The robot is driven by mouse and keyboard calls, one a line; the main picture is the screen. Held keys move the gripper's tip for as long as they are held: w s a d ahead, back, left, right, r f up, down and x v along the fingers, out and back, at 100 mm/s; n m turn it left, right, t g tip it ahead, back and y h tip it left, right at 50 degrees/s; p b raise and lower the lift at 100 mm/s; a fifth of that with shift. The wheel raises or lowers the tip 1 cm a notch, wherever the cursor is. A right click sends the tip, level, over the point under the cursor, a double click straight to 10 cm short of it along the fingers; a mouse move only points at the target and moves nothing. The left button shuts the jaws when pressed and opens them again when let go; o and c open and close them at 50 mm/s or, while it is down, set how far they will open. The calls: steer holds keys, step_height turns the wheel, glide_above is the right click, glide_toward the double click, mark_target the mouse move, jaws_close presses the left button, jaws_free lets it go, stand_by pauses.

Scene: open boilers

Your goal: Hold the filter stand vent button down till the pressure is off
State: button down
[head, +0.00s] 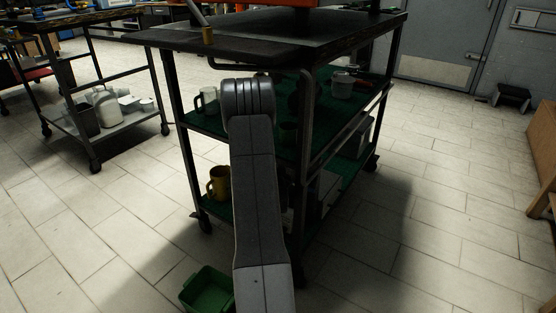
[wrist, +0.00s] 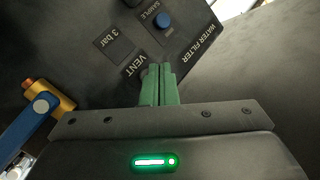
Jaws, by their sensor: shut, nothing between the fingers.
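In the wrist view, my gripper (wrist: 158,70) has its green fingers shut with nothing between them. Their tips lie over the dark panel of the filter stand (wrist: 190,50), right beside the printed word VENT (wrist: 134,64). No vent button shows; the fingers may hide it, and I cannot tell whether the tips touch or press anything. A blue round button (wrist: 164,20) sits beside the word SAMPLE on the same panel. A label reading "3 bar" (wrist: 118,37) is left of VENT, and WATER FILTER is printed to the right. The gripper is out of sight in the head view.
A brass fitting with a blue lever (wrist: 36,112) is at the left in the wrist view. In the head view, a dark wheeled cart (head: 290,45) stands behind my arm, with mugs on its shelves. A green bin (head: 207,290) is on the floor.

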steer(key=shift+s, duration=0.1)
steer(key=shift+s+a, duration=0.75)
steer(key=shift+s, duration=0.25)
steer(key=shift+s+a, duration=0.75)
steer(key=shift+s, duration=0.2)
steer(key=shift+w+d, duration=0.1)
steer(key=s+a, duration=0.2)
steer(key=s, duration=0.1)
steer(key=shift+s+a, duration=0.15)
steer(key=shift+a, duration=0.05)
